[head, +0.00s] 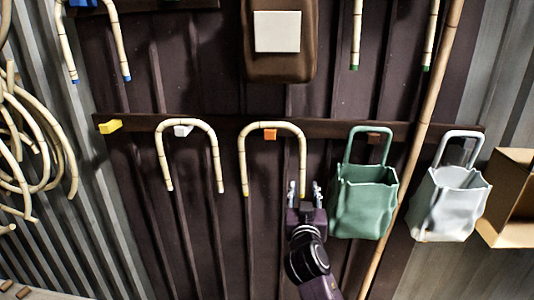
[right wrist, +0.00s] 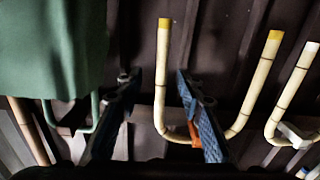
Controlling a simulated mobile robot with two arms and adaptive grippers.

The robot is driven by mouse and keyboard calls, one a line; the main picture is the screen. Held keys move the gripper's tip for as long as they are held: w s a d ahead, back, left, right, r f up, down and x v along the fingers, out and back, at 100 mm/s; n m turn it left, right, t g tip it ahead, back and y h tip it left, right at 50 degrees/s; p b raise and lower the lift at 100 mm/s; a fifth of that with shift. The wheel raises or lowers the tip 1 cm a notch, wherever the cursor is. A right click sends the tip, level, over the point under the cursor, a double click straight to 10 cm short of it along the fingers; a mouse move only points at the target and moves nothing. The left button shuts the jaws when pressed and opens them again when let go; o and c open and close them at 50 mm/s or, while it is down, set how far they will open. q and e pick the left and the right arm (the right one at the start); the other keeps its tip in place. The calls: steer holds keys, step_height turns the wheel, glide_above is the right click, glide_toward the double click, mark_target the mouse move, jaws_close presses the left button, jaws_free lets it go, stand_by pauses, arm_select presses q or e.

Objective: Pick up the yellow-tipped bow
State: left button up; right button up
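The yellow-tipped bow (head: 243,162) is a cream, dark-banded inverted U hanging over an orange peg (head: 270,135), its tips pointing down. In the right wrist view the bow (right wrist: 257,88) appears upside down, with yellow tips at the top. There one leg shows between the open fingers of my right gripper (right wrist: 156,80), with gaps on both sides. The orange peg (right wrist: 194,133) is partly hidden by a finger. My left gripper is not in view.
A white-tipped bow (head: 160,150) hangs to the left on a white peg (head: 183,130). A green bag (head: 362,205) hangs close to the right of my gripper, with a grey bag (head: 448,205) beyond. A long pole (head: 420,130) leans between the bags.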

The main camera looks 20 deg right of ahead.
mark_target(302, 174)
steer(key=shift+w+d+r+p, duration=0.35)
steer(key=shift+w+r, duration=0.15)
steer(key=shift+r, duration=0.25)
steer(key=shift+w+d+f, duration=0.1)
steer(key=shift+w+d, duration=0.15)
steer(key=shift+w, duration=0.35)
steer(key=p+x, duration=0.2)
steer(key=x, duration=0.2)
steer(key=shift+w+a+p, duration=0.1)
steer(key=shift+w+p, duration=0.15)
steer(key=shift+p, duration=0.05)
steer(key=shift+w+d, duration=0.2)
steer(key=shift+w, duration=0.2)
steer(key=shift+c, duration=0.5)
jaws_close()
